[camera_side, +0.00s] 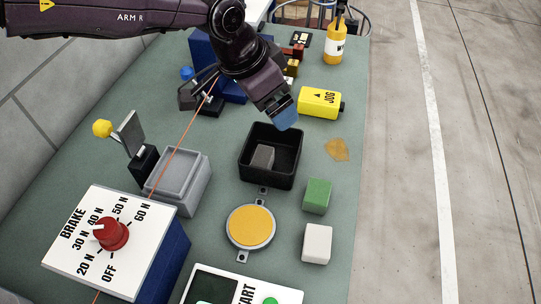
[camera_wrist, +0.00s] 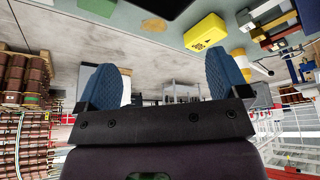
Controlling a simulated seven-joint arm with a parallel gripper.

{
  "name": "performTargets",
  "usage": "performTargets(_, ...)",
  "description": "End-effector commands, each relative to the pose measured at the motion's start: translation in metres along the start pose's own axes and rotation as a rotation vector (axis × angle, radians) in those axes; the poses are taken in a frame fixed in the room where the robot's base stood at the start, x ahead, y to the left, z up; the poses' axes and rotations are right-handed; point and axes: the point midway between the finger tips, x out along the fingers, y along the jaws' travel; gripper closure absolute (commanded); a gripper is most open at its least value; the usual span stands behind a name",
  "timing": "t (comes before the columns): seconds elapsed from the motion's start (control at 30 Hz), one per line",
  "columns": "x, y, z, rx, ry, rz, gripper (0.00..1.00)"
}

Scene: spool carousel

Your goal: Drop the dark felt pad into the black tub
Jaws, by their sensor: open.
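The black tub (camera_side: 265,181) stands in the middle of the green table in the side view. A dark grey block-like piece (camera_side: 263,157), which looks like the felt pad, lies inside it towards the left, partly against the wall. My gripper (camera_side: 284,114) is above the tub's far right edge, with blue fingertips, apart from the pad. In the wrist view my gripper (camera_wrist: 165,82) shows two blue fingers wide apart with nothing between them. A dark edge at the top of the wrist view may be the tub; the pad does not show there.
A green block (camera_side: 317,196) and a white block (camera_side: 317,243) stand right of a yellow round pad (camera_side: 250,226). A grey bin (camera_side: 180,181) is left of the tub. A yellow JOG box (camera_side: 319,102) and a bottle (camera_side: 336,44) stand behind.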

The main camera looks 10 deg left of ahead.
Motion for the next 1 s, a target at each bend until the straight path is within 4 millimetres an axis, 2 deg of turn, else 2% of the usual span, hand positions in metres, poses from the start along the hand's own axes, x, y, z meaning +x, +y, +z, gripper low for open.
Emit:
performTargets(0.03,-0.013,0.0,-0.001,0.0,0.003,0.0,0.07)
performTargets(0.1,-0.026,0.0,0.0,0.0,0.002,0.0,0.07)
performTargets(0.33,-0.051,0.0,0.0,0.0,-0.001,0.001,0.07)
performTargets(0.93,-0.055,0.001,0.001,-0.009,-0.003,0.001,0.07)
performTargets(1.0,-0.049,0.001,0.01,-0.028,-0.033,0.002,0.07)
